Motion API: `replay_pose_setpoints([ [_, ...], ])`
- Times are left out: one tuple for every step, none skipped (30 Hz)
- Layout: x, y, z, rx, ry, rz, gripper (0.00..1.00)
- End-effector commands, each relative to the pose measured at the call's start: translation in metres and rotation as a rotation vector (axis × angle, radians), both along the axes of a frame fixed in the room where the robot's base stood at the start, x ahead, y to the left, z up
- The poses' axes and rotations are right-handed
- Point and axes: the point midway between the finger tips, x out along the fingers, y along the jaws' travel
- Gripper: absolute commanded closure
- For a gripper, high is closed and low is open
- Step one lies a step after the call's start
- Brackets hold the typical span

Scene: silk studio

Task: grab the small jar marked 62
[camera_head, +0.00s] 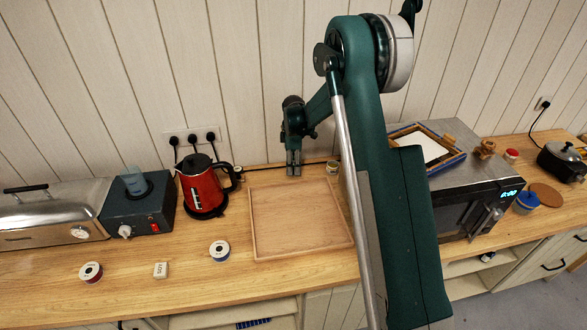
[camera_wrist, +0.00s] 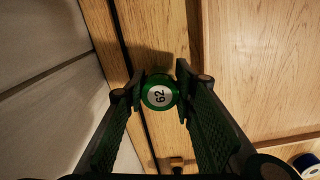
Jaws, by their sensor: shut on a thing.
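The small jar marked 62 (camera_wrist: 160,97) shows from above in the wrist view, with a green rim and a white round label. It sits between the fingertips of my gripper (camera_wrist: 160,91), which is shut on it. In the head view my gripper (camera_head: 293,172) points down at the back of the counter, behind the wooden tray. I cannot make out the held jar there, and I cannot tell whether its base touches the counter.
The wooden tray (camera_head: 300,250) lies just in front of my gripper. A red kettle (camera_head: 202,188) stands to its left. Another small jar (camera_head: 333,167) is to its right, with a microwave (camera_head: 470,205) beyond. Spools (camera_head: 219,250) (camera_head: 91,272) lie near the front edge.

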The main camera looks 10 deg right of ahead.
Motion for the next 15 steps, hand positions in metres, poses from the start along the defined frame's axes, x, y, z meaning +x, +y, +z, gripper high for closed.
replay_pose_setpoints([
  [0.0, 0.0, 0.004, 0.0, 0.0, 0.0, 0.86],
  [0.0, 0.0, 0.007, 0.0, 0.0, 0.0, 0.86],
  [0.0, 0.0, 0.011, 0.0, 0.0, 0.0, 0.86],
  [0.0, 0.0, 0.015, 0.0, 0.0, 0.0, 0.86],
  [0.0, 0.0, 0.018, 0.0, 0.0, 0.0, 0.86],
  [0.0, 0.0, 0.024, 0.0, 0.0, 0.0, 0.86],
  [0.0, 0.0, 0.028, 0.0, 0.0, 0.0, 0.86],
  [0.0, 0.0, 0.033, 0.0, 0.0, 0.0, 0.86],
  [0.0, 0.0, 0.038, 0.0, 0.0, 0.0, 0.86],
  [0.0, 0.0, 0.043, 0.0, 0.0, 0.0, 0.86],
  [0.0, 0.0, 0.047, 0.0, 0.0, 0.0, 0.86],
  [0.0, 0.0, 0.054, 0.0, 0.0, 0.0, 0.86],
  [0.0, 0.0, 0.058, 0.0, 0.0, 0.0, 0.86],
  [0.0, 0.0, 0.062, 0.0, 0.0, 0.0, 0.86],
  [0.0, 0.0, 0.067, 0.0, 0.0, 0.0, 0.86],
])
